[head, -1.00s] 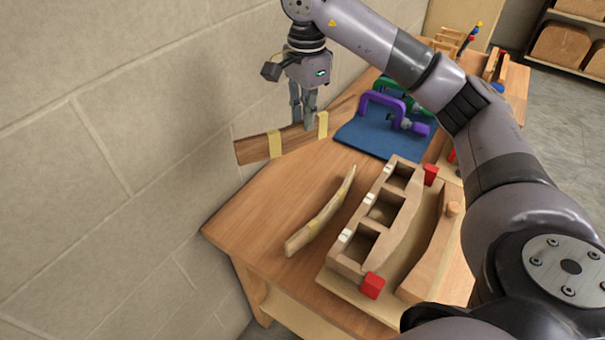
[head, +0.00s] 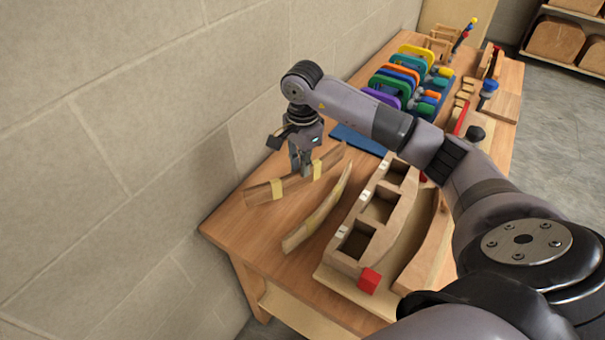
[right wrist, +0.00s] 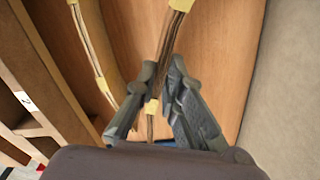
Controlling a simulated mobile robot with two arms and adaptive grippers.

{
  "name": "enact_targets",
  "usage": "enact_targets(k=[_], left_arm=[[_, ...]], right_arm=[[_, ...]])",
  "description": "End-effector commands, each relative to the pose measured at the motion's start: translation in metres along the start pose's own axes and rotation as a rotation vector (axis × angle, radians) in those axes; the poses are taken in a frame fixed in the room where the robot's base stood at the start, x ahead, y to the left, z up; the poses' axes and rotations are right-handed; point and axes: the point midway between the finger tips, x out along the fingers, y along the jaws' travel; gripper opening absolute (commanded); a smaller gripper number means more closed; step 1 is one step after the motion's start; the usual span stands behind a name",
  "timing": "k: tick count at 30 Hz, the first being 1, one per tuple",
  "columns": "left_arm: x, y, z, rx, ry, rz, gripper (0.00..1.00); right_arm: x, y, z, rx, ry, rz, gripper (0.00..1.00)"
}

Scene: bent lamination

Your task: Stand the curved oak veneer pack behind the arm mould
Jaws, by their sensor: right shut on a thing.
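My right gripper (head: 303,170) is shut on a brown curved veneer pack (head: 293,184) with yellow tape bands, held on edge. The pack is low over the table's wall side, left of the arm mould (head: 350,246); whether it touches the table I cannot tell. The mould is a pale wooden form with open bays. A second, paler curved pack (head: 318,219) stands on edge between the held pack and the mould. In the right wrist view, the held pack (right wrist: 166,42) runs between my fingers (right wrist: 162,68), apart from the paler pack (right wrist: 88,52). My left gripper is out of view.
The wall (head: 130,130) runs close along the left of the table (head: 236,222). A red block (head: 369,281) sits at the mould's near end. A narrow bare strip lies between the packs.

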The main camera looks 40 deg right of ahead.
Motion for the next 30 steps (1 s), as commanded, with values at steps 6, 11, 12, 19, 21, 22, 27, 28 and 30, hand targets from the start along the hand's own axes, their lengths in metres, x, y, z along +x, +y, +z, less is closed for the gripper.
enact_targets(k=[6, 11, 12, 19, 21, 22, 27, 28, 30], left_arm=[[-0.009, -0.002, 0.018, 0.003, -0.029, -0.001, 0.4], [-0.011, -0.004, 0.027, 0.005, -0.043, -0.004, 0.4], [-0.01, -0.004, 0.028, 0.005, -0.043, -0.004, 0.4], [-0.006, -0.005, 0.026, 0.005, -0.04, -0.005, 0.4], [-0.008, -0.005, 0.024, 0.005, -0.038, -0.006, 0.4], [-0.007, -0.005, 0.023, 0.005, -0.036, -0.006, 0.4], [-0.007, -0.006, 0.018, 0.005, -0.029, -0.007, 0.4], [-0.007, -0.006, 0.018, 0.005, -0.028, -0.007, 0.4], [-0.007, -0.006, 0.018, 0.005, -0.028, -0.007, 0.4]], right_arm=[[0.028, 0.001, 0.0, 0.002, 0.0, 0.005, 0.0], [0.041, 0.001, 0.0, 0.0, 0.001, 0.0, 0.0], [0.041, 0.0, 0.0, 0.0, 0.001, -0.001, 0.0], [0.044, 0.0, 0.0, 0.0, 0.001, -0.001, 0.0], [0.043, 0.001, 0.0, 0.0, 0.001, 0.0, 0.14], [0.043, 0.001, 0.0, 0.0, 0.001, 0.0, 0.16], [0.043, 0.001, 0.0, 0.0, 0.001, 0.0, 0.27], [0.043, 0.001, 0.0, 0.0, 0.001, 0.0, 0.29], [0.043, 0.001, 0.0, 0.0, 0.001, 0.0, 0.3]])
